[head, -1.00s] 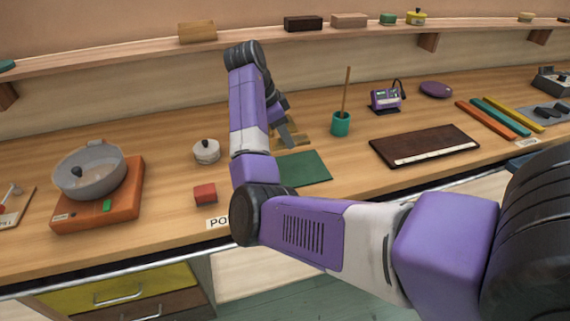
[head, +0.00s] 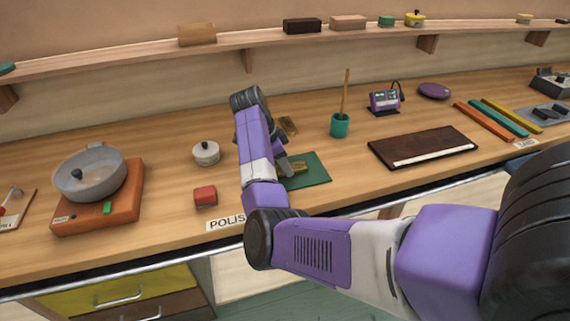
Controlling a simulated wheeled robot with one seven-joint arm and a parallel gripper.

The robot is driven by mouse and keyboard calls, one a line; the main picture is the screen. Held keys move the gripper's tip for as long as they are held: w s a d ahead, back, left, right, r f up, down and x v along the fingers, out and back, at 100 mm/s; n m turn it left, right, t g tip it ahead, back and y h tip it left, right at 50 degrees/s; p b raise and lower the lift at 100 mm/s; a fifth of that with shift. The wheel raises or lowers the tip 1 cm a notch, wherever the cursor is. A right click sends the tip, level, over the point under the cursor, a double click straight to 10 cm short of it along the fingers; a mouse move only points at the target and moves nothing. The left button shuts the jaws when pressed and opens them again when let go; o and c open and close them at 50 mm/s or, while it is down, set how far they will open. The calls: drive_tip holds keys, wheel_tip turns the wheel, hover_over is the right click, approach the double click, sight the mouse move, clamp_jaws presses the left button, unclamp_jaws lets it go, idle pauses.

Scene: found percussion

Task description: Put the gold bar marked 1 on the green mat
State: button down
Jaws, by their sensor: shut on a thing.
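The green mat (head: 316,172) lies flat near the front of the bench, its left part hidden behind my arm. No number can be read on either bar, so I cannot tell which is marked 1.
A teal cup with a stick (head: 340,125) stands behind the mat. A white lidded pot (head: 206,153) and a red block (head: 205,196) are left of my arm. A dark brown board (head: 423,147) lies to the right. Bench between mat and board is clear.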

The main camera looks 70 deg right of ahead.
drive_tip(key=c, duration=0.9)
unclamp_jaws()
drive_tip(key=shift+f, duration=0.1)
drive_tip(key=b+v, duration=0.1)
drive_tip(key=v, duration=1.1)
